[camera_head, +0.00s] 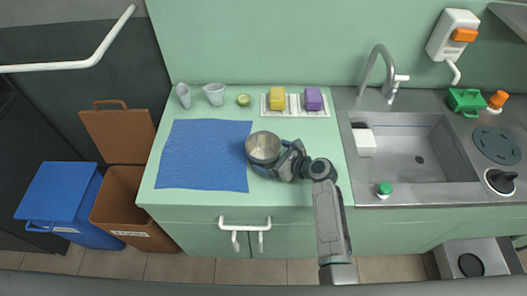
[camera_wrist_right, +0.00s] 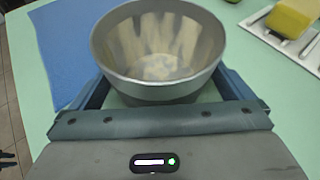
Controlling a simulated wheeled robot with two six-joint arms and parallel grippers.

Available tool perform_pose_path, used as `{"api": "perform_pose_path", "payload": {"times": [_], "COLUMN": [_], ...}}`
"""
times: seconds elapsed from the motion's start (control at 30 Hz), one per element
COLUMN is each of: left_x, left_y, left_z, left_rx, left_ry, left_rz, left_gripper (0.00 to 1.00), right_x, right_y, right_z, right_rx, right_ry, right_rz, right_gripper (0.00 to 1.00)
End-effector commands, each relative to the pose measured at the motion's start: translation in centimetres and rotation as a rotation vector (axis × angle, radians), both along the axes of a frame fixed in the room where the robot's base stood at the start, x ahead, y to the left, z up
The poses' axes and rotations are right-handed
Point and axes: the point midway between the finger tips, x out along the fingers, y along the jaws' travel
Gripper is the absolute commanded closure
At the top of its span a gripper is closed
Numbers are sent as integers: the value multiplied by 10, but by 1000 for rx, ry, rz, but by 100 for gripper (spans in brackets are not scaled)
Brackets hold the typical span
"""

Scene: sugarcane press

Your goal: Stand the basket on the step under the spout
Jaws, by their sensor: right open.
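A round grey metal bowl (camera_head: 263,147), the only basket-like thing I see, stands upright on the green counter at the right edge of a blue cloth. My right gripper (camera_head: 274,161) is at the bowl's near right side, with its jaws open. In the right wrist view the bowl (camera_wrist_right: 158,50) sits between the two spread fingers, its open top facing up and its inside empty. Whether the fingers touch its wall I cannot tell. A tap with a curved spout (camera_head: 376,66) rises behind the sink. No step shows clearly under it. My left gripper is out of view.
The blue cloth (camera_head: 203,155) covers the counter's left part. The sink (camera_head: 405,160) is at right; bins (camera_head: 62,200) stand left.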

Motion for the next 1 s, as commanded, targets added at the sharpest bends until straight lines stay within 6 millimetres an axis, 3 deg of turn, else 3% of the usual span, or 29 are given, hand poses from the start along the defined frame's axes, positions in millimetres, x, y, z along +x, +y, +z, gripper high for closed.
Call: {"api": "perform_pose_path", "payload": {"times": [0.33, 0.5, 0.77, 1.0], "left_x": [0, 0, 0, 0], "left_y": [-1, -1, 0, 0], "left_z": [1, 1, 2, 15], "left_rx": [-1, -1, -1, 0], "left_ry": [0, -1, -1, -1], "left_rz": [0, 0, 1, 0], "left_gripper": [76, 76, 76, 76], "right_x": [5, 5, 5, 5], "right_y": [7, 7, 7, 7], "right_z": [-5, -4, -3, 7], "right_rx": [-1, -1, -1, -1], "right_ry": [0, 0, 0, 0], "right_rz": [0, 0, 0, 0], "right_gripper": [0, 29, 29, 29]}}
